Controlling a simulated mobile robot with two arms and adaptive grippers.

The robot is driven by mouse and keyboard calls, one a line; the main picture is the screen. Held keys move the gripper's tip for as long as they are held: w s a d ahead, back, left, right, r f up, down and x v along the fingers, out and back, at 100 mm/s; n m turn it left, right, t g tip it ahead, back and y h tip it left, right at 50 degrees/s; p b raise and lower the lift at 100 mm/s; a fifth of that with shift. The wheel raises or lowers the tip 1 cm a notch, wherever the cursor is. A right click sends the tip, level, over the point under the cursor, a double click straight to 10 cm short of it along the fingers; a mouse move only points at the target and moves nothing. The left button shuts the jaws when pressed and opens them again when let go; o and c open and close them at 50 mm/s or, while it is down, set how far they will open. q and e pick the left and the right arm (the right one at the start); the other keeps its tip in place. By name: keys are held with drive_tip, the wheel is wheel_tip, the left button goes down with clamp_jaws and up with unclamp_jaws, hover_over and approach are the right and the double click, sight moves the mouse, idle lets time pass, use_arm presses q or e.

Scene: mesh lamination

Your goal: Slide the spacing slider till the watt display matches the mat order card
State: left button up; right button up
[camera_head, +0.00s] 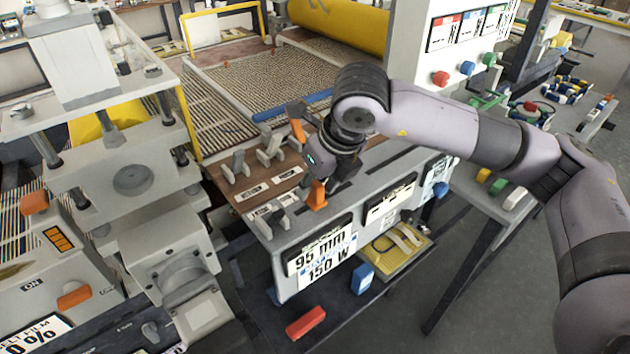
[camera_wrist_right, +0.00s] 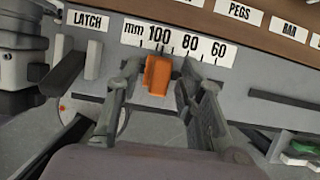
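The orange spacing slider (camera_head: 317,195) stands on the grey panel top. In the right wrist view the slider (camera_wrist_right: 158,75) is just below the mm scale (camera_wrist_right: 178,42), under the 100 mark. In the head view the right gripper (camera_head: 330,178) comes down over the slider from above. The display (camera_head: 322,258) on the panel front reads 95 mm and 150 W. I cannot make out a mat order card. My left gripper is not in view.
A LATCH label (camera_wrist_right: 85,19) and grey lever stand left of the scale. Grey levers (camera_head: 270,147) and an orange handle (camera_head: 297,130) rise behind the slider. A yellow tray (camera_head: 405,262), a red block (camera_head: 305,322) and a blue block (camera_head: 362,278) lie below the panel.

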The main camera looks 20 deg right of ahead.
drive_tip(key=shift+w+a+f, duration=0.1)
drive_tip(key=shift+w+f, duration=0.2)
drive_tip(key=shift+f, duration=0.3)
drive_tip(key=shift+c, duration=0.6)
clamp_jaws()
